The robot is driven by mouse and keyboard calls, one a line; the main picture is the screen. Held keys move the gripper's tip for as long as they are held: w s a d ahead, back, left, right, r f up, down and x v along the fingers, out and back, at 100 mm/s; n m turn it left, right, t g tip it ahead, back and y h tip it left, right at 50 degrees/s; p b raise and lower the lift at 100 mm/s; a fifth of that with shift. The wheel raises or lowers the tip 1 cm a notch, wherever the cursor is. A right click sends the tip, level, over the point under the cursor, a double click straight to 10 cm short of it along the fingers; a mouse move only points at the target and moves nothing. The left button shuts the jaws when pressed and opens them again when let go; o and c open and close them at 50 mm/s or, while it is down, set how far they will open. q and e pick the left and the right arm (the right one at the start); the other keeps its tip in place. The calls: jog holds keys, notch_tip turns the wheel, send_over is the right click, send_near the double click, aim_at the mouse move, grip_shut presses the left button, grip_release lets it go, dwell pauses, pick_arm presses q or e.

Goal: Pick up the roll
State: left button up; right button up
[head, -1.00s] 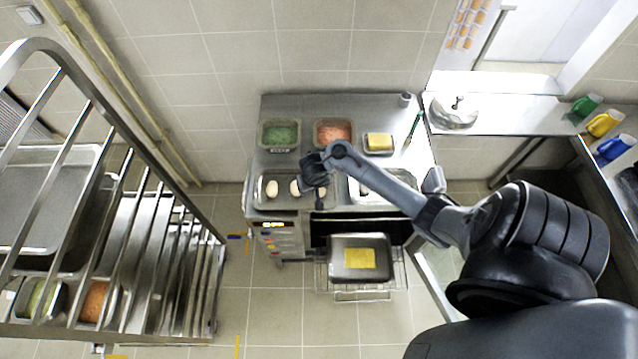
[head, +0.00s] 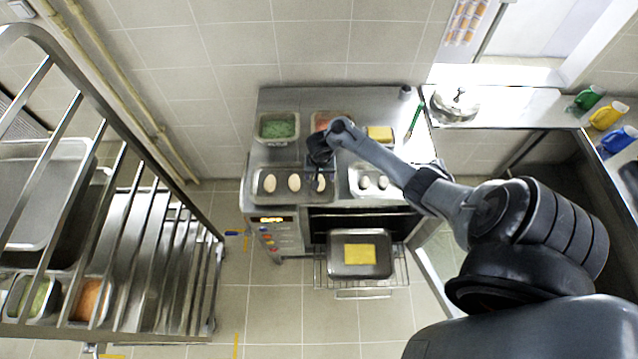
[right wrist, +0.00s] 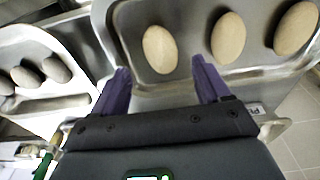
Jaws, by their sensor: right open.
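Three pale oval rolls lie in a row in a metal tray (head: 262,199) on the counter: a left one (head: 270,183), a middle one (head: 294,182) and a right one (head: 320,183). My right gripper (head: 318,170) is over the right part of this tray, partly covering the right roll. In the right wrist view, the open, empty fingers (right wrist: 163,80) point toward that nearest roll (right wrist: 160,48), which lies just beyond the tips and between their lines. The other two rolls lie to its right there. My left gripper is out of view.
A second tray (head: 353,194) with darker rolls (head: 374,181) adjoins on the right. Behind are containers of green (head: 279,128) and red food and a yellow block (head: 379,134). Below, the open oven (head: 318,222) has a pan (head: 338,268) pulled out. A metal rack (head: 205,270) stands left.

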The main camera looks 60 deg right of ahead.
jog(key=shift+w+f+b, duration=0.2)
jog(key=shift+f+b, duration=0.55)
jog(key=shift+f, duration=1.6)
jog(key=c, duration=1.1)
jog(key=shift+r, duration=0.1)
